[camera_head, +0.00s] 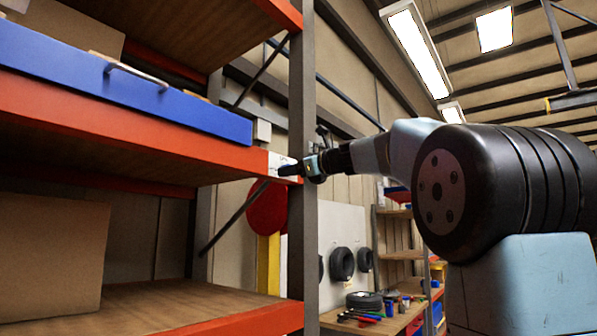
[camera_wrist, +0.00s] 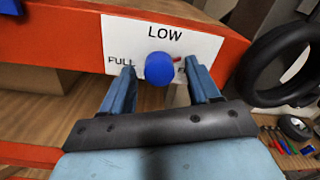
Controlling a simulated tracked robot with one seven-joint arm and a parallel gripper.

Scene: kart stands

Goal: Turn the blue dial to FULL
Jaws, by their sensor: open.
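The blue dial (camera_wrist: 159,69) is round and sits on a white label plate (camera_wrist: 118,32) on the orange shelf edge. A small red pointer on the dial points right and slightly up. The plate reads LOW at the top and FULL at the left; the right-hand word is mostly hidden by a finger. My gripper (camera_wrist: 160,74) is open, one finger on each side of the dial with gaps showing. In the head view my gripper (camera_head: 293,168) is at the white plate (camera_head: 279,160) beside the grey post; the dial cannot be made out there.
The orange shelf beam (camera_head: 130,135) runs left from the plate, with a blue drawer (camera_head: 120,90) above it. The grey rack post (camera_head: 302,120) stands close to my gripper. Dark tyres (camera_head: 342,264) hang on a panel behind. A cardboard box (camera_head: 50,255) is on the lower shelf.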

